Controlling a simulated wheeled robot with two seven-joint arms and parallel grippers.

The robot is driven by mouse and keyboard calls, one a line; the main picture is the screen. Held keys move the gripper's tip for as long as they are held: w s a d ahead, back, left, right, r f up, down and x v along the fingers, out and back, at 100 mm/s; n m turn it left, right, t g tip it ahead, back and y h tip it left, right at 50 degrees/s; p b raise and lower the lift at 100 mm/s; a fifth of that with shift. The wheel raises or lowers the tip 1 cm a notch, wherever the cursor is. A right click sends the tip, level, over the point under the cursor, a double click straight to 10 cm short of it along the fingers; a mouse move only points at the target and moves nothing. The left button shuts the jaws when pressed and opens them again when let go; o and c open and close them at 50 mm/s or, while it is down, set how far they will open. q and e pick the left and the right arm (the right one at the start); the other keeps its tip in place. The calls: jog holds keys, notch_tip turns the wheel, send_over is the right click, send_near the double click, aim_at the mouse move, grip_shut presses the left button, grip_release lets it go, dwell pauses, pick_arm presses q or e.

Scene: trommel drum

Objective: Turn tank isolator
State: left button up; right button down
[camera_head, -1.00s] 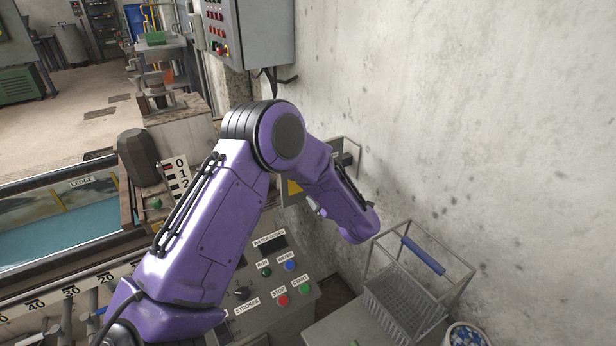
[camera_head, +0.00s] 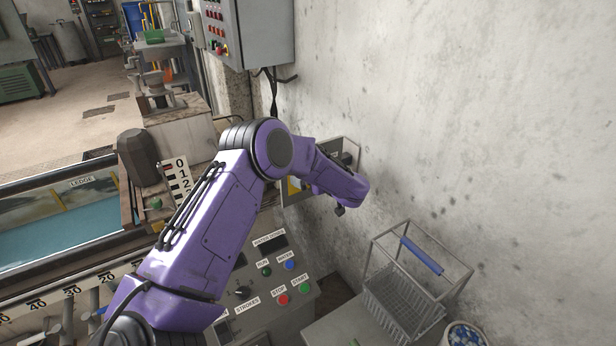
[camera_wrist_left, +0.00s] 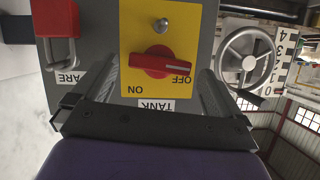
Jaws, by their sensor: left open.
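The tank isolator is a red rotary knob (camera_wrist_left: 158,62) on a yellow plate (camera_wrist_left: 190,30), seen upside down in the left wrist view. The white line on the knob points at the OFF label, with ON on the other side. A TANK label (camera_wrist_left: 156,105) sits by the plate's edge. My left gripper (camera_wrist_left: 160,80) is open, with one finger on each side of the plate. The knob lies between the fingers, and I see no contact. In the head view my purple left arm hides the gripper and most of the grey isolator box (camera_head: 297,210). My right gripper is out of view.
A red padlock-like part (camera_wrist_left: 57,20) sits beside the isolator, near a partly hidden label. A handwheel (camera_wrist_left: 246,58) stands on the other side. In the head view, a control console (camera_head: 262,290) and a wire basket (camera_head: 412,300) lie below, along the concrete wall (camera_head: 470,130).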

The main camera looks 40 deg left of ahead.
pick_arm(q)
jog(key=shift+x, duration=0.9)
jog(key=c, duration=1)
jog(key=shift+n+t, duration=0.5)
jog(key=shift+n, duration=0.1)
jog(key=o, duration=1)
